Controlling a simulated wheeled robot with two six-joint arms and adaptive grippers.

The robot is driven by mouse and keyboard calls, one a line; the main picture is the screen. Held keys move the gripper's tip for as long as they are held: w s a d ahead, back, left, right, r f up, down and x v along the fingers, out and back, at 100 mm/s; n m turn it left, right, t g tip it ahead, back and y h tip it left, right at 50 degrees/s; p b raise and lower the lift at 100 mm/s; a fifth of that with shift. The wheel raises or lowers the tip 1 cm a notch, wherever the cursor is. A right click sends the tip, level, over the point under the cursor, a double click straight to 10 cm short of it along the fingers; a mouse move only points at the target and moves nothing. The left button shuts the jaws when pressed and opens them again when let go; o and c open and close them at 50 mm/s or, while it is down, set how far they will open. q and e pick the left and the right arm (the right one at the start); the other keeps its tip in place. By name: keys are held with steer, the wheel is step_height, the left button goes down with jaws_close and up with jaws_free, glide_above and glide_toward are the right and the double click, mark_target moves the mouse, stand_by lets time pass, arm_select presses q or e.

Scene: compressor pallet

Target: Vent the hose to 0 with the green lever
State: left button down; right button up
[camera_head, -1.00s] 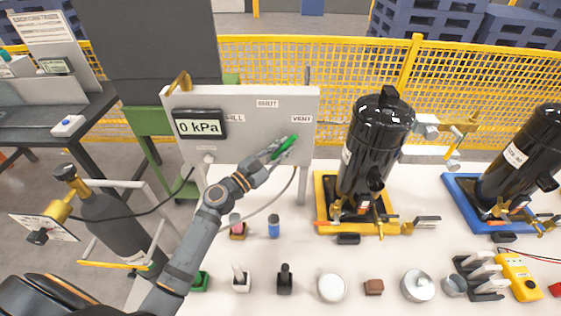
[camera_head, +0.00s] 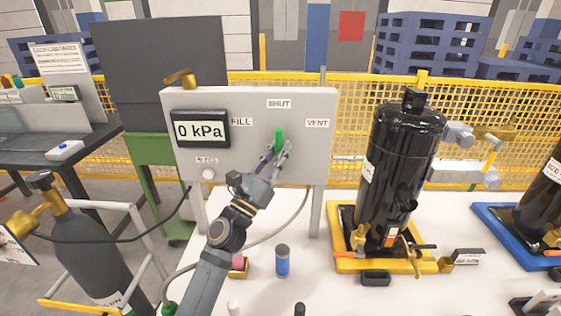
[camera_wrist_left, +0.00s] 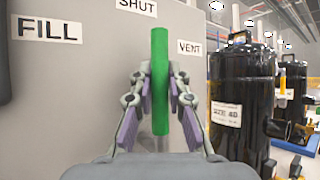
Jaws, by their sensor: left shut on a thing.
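The green lever (camera_head: 279,140) is on the grey panel (camera_head: 250,105), upright and pointing at the SHUT label (camera_head: 279,103). The FILL label (camera_head: 241,121) is to its left and the VENT label (camera_head: 317,123) to its right. The display (camera_head: 200,130) reads 0 kPa. My left gripper (camera_head: 275,156) is shut on the lever. In the left wrist view the lever (camera_wrist_left: 160,80) stands upright between the fingers (camera_wrist_left: 160,100). My right gripper is not in view.
A black compressor (camera_head: 398,165) stands in a yellow tray (camera_head: 345,265) right of the panel. A grey cylinder (camera_head: 85,235) stands at the left. A blue-bodied bottle (camera_head: 282,262) stands on the white table below the panel. A hose (camera_head: 290,222) hangs below the panel.

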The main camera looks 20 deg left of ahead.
arm_select(q)
steer(key=shift+r, duration=0.35)
steer(key=c, duration=1.7)
jaws_free()
steer(key=shift+o, duration=0.7)
steer(key=shift+w+f, duration=0.2)
steer(key=shift+f, duration=0.05)
steer(key=shift+s, duration=0.1)
steer(key=shift+r, duration=5)
